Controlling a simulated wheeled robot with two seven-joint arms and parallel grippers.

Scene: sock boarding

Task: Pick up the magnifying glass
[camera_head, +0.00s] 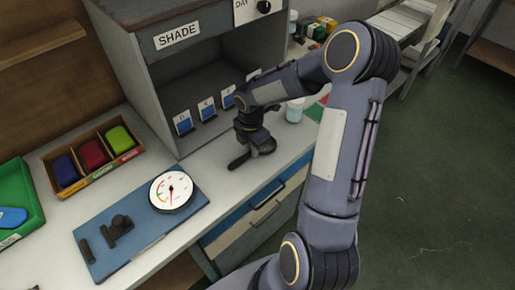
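A dark handle-like piece (238,162), which looks like the magnifying glass's handle, lies on the white counter in front of the grey booth. The lens is not clearly visible. My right gripper (260,146) points down at the counter just to the right of this handle, very close to it. Its fingers are dark and small here, so I cannot tell whether they are open, shut or touching the handle. My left gripper is out of view.
The grey booth marked SHADE (177,36) holds blue labelled cards. A blue board (150,245) with a round dial (172,191) lies at front left. Beside it stand a wooden tray (75,190) of coloured items and a green bin (33,222). A small bottle (294,110) stands behind my arm.

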